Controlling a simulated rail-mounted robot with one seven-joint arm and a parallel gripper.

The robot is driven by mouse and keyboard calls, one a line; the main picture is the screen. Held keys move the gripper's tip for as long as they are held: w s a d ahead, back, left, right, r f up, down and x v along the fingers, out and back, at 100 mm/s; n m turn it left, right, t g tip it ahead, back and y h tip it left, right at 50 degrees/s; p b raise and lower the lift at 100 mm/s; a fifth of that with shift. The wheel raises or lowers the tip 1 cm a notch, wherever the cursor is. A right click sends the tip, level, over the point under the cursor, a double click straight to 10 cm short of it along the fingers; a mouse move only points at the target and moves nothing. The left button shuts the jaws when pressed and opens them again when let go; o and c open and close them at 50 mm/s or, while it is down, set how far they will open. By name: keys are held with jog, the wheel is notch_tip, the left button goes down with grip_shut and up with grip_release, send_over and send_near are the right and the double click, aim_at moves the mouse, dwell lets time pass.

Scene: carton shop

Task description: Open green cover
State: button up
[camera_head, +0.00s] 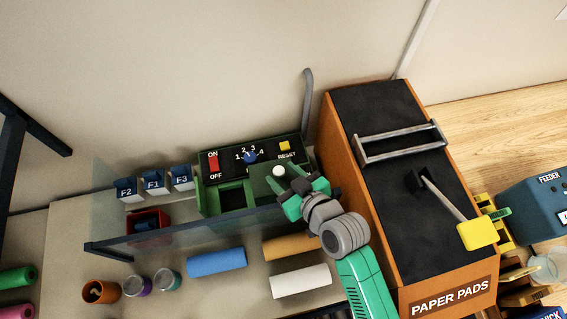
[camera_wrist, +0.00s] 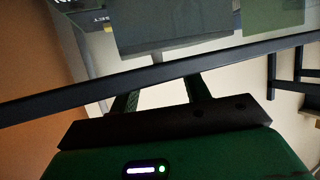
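The green machine (camera_head: 203,197) stands against the wall, with a black control panel (camera_head: 230,160) on its upper face. The green cover appears to be its right front part (camera_head: 258,184), beside a white round knob (camera_head: 278,170); my gripper hides much of it. An open dark compartment (camera_head: 233,198) shows to its left. My gripper (camera_head: 302,192) is just right of and below the knob, with its fingers apart. In the wrist view my gripper (camera_wrist: 163,92) also shows its fingers apart with nothing visible between them; contact with the cover cannot be told.
A clear pane with a dark bar (camera_head: 190,232) runs in front of the machine; the bar (camera_wrist: 100,88) crosses close to my fingers in the wrist view. The orange paper pads unit (camera_head: 440,293) stands close at right. Blue (camera_head: 216,262) and white (camera_head: 300,281) rolls lie in front.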

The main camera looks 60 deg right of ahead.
jog(key=shift+r, duration=0.1)
jog(key=p+v, duration=0.2)
jog(key=v, duration=0.5)
jog(key=shift+s+a, duration=0.2)
jog(key=shift+s, duration=0.15)
jog(key=w+a+r+n+t+y+p, duration=0.15)
jog(key=w+a+r, duration=0.35)
jog(key=r, duration=0.5)
jog(key=w+a+r+n+t, duration=0.1)
jog(key=w+a+r+t, duration=0.2)
jog(key=w+r, duration=0.55)
jog(key=w+a+r+n+t+y+p, duration=0.1)
jog(key=w+a+r+t, duration=0.4)
jog(key=r, duration=0.6)
jog(key=s+a+r+n+t+y, duration=0.1)
jog(key=a+r, duration=0.4)
jog(key=r, duration=0.4)
jog(key=a+r+t+y, duration=0.15)
jog(key=a+r, duration=0.25)
jog(key=r, duration=0.4)
jog(key=s+a+r+n+t+y, duration=0.1)
jog(key=a+r+y, duration=0.1)
jog(key=a+r, duration=0.5)
notch_tip(320, 180, down, 11)
jog(key=d+b, duration=0.2)
jog(key=b, duration=1)
jog(key=shift+d+h, duration=0.4)
